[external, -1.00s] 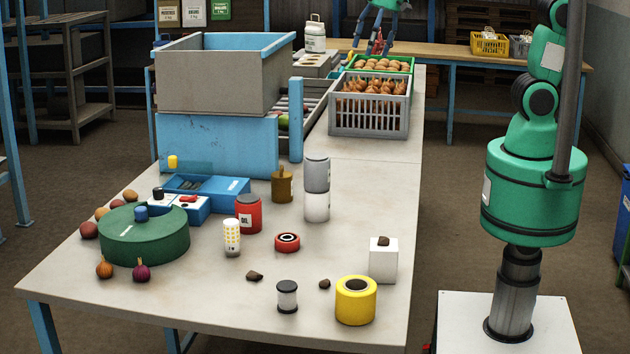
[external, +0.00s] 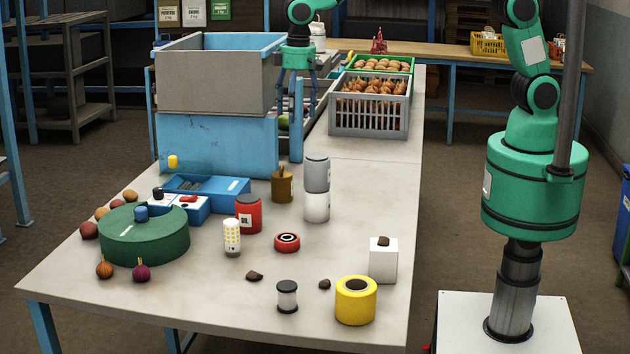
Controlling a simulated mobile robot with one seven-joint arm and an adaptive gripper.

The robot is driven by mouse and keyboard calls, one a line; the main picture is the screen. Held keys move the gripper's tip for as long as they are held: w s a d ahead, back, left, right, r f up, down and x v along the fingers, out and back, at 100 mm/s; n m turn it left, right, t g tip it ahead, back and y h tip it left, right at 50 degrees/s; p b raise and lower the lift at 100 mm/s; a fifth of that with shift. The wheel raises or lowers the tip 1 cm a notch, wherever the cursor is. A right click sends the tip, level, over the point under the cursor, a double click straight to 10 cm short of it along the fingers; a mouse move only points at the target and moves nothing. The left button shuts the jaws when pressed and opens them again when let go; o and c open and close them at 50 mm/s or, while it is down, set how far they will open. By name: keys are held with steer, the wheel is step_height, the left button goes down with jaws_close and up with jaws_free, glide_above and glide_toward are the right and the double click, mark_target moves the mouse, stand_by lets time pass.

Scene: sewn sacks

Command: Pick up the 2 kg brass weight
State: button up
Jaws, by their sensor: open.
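The brass weight (external: 282,188) stands upright on the table, a brownish-gold cylinder with a narrow knob on top. It is right of the blue tray and left of the stacked grey and white cans. Nothing covers it from this side. My gripper (external: 297,102) is open and empty, pointing down, in the picture above and slightly right of the weight. It shows against the right end of the blue and grey hopper, clear of the weight; its exact depth is hard to tell.
The hopper (external: 215,85) rises behind the weight, with a blue post (external: 297,120) near it. The stacked cans (external: 317,175) stand close on the right, a red canister (external: 248,213) in front left. A grey crate (external: 368,122) of onions stands farther back. Bare tabletop lies right of the cans.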

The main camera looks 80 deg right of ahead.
glide_above(282, 166)
steer(key=shift+g, duration=0.3)
step_height(282, 166, down, 7)
steer(key=shift+a+r, duration=0.1)
steer(key=shift+a, duration=0.05)
steer(key=shift+f, duration=4.35)
steer(key=shift+f+b, duration=0.35)
steer(key=shift+f, duration=2.25)
jaws_close()
steer(key=shift+w+a+r, duration=0.1)
steer(key=shift+w+r, duration=0.05)
steer(key=shift+r, duration=0.05)
